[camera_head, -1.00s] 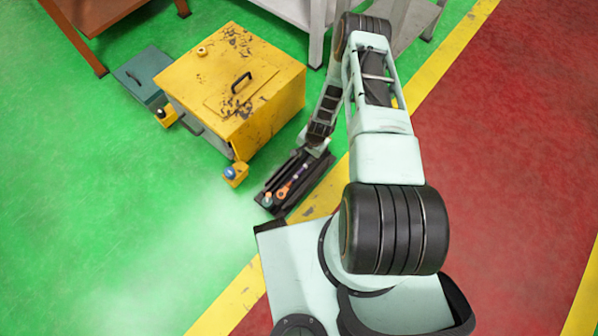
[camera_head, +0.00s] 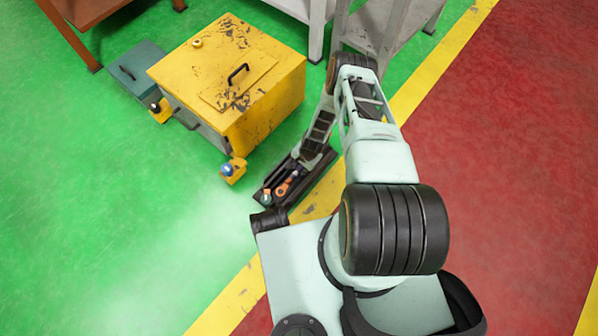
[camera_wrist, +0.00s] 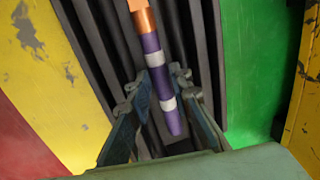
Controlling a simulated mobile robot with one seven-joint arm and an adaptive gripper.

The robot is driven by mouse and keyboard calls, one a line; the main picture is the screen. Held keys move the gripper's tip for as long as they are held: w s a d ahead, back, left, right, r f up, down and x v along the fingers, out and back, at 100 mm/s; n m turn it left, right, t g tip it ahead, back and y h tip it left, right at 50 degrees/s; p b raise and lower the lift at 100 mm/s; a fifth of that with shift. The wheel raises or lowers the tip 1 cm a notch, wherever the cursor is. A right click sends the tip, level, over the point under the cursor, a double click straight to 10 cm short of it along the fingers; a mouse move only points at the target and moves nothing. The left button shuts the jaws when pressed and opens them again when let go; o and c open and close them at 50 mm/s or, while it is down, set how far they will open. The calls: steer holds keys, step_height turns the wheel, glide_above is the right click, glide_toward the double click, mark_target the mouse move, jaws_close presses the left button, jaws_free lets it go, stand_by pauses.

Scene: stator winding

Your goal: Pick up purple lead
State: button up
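The purple lead (camera_wrist: 168,105) has white bands and a copper-coloured upper end. In the wrist view it lies lengthwise over the dark grooved tray (camera_wrist: 205,40). My gripper (camera_wrist: 167,80) is open, with one finger on each side of the lead's banded part. I cannot tell whether either finger touches it. In the head view the black tray (camera_head: 262,197) lies on the floor with orange-tipped items in its near end.
A grey-legged table (camera_head: 315,30) is behind. Green floor at the left is clear.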

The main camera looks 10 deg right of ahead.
steer(key=shift+f, duration=0.5)
jaws_close()
steer(key=shift+w+r, duration=0.1)
steer(key=shift+r, duration=0.05)
